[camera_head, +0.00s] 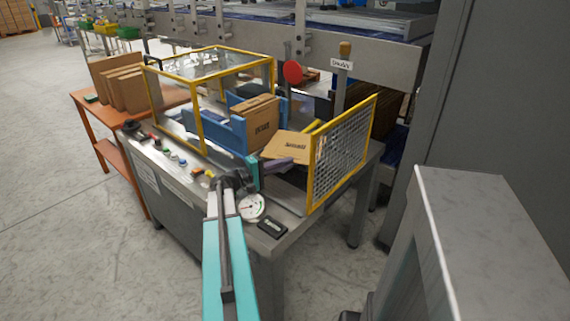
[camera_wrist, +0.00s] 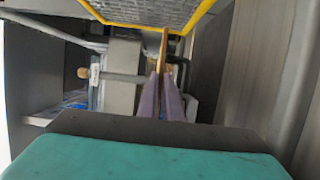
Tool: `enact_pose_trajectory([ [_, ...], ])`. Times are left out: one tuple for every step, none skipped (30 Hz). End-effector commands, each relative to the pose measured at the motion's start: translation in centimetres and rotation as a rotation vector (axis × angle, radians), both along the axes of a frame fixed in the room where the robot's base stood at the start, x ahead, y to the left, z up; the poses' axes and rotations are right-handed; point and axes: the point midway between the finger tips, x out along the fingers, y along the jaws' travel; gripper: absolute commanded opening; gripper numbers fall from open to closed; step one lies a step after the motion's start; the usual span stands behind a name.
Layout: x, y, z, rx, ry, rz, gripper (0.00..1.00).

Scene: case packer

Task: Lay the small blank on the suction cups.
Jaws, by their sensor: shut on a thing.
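My gripper (camera_head: 283,161) has purple fingers and is shut on a flat brown cardboard blank (camera_head: 290,146) with dark print. The blank is held by its near edge, tilted, between the blue holder and the yellow-framed mesh guard. In the wrist view, the purple fingers (camera_wrist: 161,100) stand close together and the thin brown edge of the blank (camera_wrist: 164,48) shows between and beyond them. I cannot make out the suction cups in either view. More brown blanks (camera_head: 262,122) stand upright in the blue holder (camera_head: 222,130), left of the held one.
The mesh guard (camera_head: 345,150) stands just right of the blank; it also shows at the top of the wrist view (camera_wrist: 150,10). A yellow-framed clear cover (camera_head: 210,62) is behind left. A gauge (camera_head: 251,207) sits at the bench's front. An orange table (camera_head: 88,98) bears brown cartons.

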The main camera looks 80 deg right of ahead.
Motion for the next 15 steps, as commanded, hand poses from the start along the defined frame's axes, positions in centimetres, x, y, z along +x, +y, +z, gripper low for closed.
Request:
enact_pose_trajectory([
  [-0.01, 0.0, 0.02, 0.0, 0.0, 0.0, 0.0],
  [-0.02, -0.01, -0.01, 0.0, 0.0, 0.0, 0.0],
  [-0.02, -0.01, -0.09, 0.0, 0.0, 0.0, 0.0],
  [-0.04, -0.01, -0.17, 0.0, 0.0, 0.0, 0.0],
  [-0.04, -0.01, -0.25, 0.0, 0.0, 0.0, 0.0],
  [-0.04, -0.01, -0.33, 0.0, 0.0, 0.0, 0.0],
  [-0.06, -0.02, -0.39, 0.0, 0.0, -0.001, 0.0],
  [-0.11, -0.03, -0.32, 0.0, 0.0, -0.001, 0.09],
  [-0.12, -0.03, -0.27, 0.0, 0.0, -0.002, 0.16],
  [-0.13, -0.04, -0.27, 0.0, 0.0, -0.002, 0.21],
  [-0.13, -0.04, -0.28, 0.0, 0.0, -0.002, 0.24],
  [-0.13, -0.04, -0.28, 0.001, -0.001, -0.002, 0.24],
  [-0.12, -0.04, -0.28, 0.001, -0.001, -0.001, 0.24],
  [-0.12, -0.04, -0.27, 0.001, -0.001, -0.001, 0.24],
  [-0.12, -0.04, -0.27, 0.001, -0.001, -0.001, 0.24],
])
